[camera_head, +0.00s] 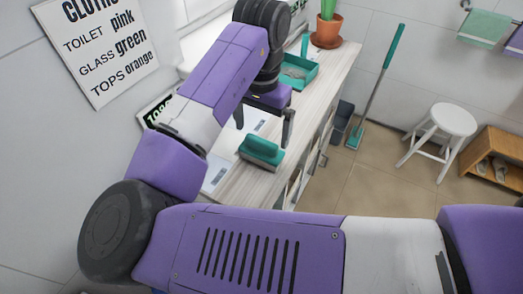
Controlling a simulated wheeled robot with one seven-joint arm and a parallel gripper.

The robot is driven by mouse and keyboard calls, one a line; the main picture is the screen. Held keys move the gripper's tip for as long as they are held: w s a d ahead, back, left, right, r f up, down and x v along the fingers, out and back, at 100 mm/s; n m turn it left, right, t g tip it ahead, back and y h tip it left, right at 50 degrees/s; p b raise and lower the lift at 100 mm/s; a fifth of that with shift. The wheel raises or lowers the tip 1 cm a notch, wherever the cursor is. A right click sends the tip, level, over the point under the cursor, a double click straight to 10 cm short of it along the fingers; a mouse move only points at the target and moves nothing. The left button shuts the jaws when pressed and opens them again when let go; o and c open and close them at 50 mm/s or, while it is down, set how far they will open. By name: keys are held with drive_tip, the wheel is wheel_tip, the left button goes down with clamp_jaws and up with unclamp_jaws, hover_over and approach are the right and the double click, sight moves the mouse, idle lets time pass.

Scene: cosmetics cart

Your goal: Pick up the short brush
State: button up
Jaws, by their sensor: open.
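A short brush (262,152), a teal block with a darker grey-green lower part, lies on the pale wooden counter (240,186) near its right edge. My gripper (263,132) is open and points down, just behind and above the brush in the picture. One dark finger shows at the left and the other at the right.
A teal tray (305,77) with something in it and a potted plant (326,32) stand farther back on the counter. White labels lie on the counter. A long-handled teal brush (378,82), dark bin (341,118), white stool (452,120) and wooden shelf (499,146) stand at right.

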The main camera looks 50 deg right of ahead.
sight(262, 140)
drive_tip(key=f, duration=0.4)
drive_tip(key=shift+s+a, duration=0.1)
drive_tip(key=shift+a, duration=0.1)
drive_tip(key=shift+c, duration=0.4)
drive_tip(key=c, duration=1.5)
drive_tip(key=shift+o, duration=0.2)
wheel_tip(262, 140, up, 20)
drive_tip(key=p, duration=0.1)
